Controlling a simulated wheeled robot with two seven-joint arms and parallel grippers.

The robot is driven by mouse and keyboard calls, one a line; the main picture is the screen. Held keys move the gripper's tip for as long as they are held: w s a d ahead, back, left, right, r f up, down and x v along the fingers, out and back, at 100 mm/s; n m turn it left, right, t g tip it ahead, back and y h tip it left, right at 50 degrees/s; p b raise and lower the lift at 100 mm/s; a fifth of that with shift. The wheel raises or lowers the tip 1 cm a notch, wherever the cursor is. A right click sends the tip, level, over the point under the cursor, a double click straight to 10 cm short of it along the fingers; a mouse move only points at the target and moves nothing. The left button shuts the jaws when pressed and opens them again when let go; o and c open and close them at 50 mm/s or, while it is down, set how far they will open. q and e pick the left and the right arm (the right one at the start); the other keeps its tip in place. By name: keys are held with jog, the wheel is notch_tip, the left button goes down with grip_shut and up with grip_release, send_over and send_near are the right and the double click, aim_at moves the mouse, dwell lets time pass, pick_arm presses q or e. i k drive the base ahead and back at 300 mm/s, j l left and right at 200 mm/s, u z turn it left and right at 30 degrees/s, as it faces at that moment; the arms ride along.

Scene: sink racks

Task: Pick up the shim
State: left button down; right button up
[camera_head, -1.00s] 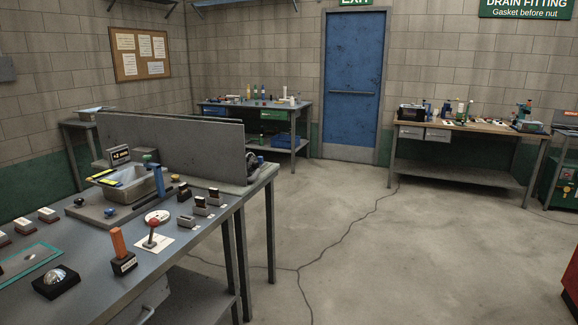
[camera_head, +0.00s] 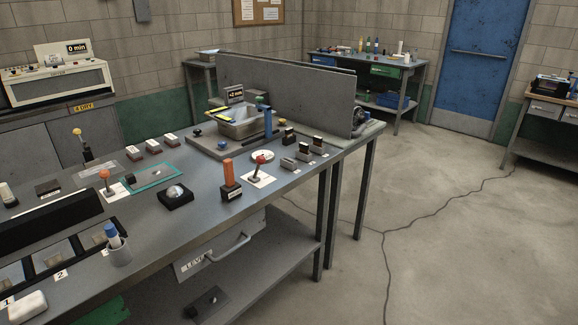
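I cannot single out the shim for sure in the head view. A teal-edged plate (camera_head: 153,177) lies on the grey workbench (camera_head: 215,209) with a small pale piece on it, too small to identify. Several small dark blocks stand on the bench near the sink, among them a dark block (camera_head: 289,136). A small metal sink basin (camera_head: 242,128) sits toward the bench's far end. Neither of my grippers shows in the view.
An orange-handled tool (camera_head: 228,174), a red-knobbed lever (camera_head: 260,165) and a black block with a silver dome (camera_head: 176,195) stand on the bench. A grey panel (camera_head: 285,92) rises behind the sink. Open floor (camera_head: 430,230) lies to the right.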

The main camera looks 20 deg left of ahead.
aim_at(288, 132)
jog(key=i+u, duration=0.1)
jog(key=i, duration=0.45)
jog(key=i+l, duration=0.15)
jog(key=i, duration=0.35)
jog(key=j+u, duration=0.05)
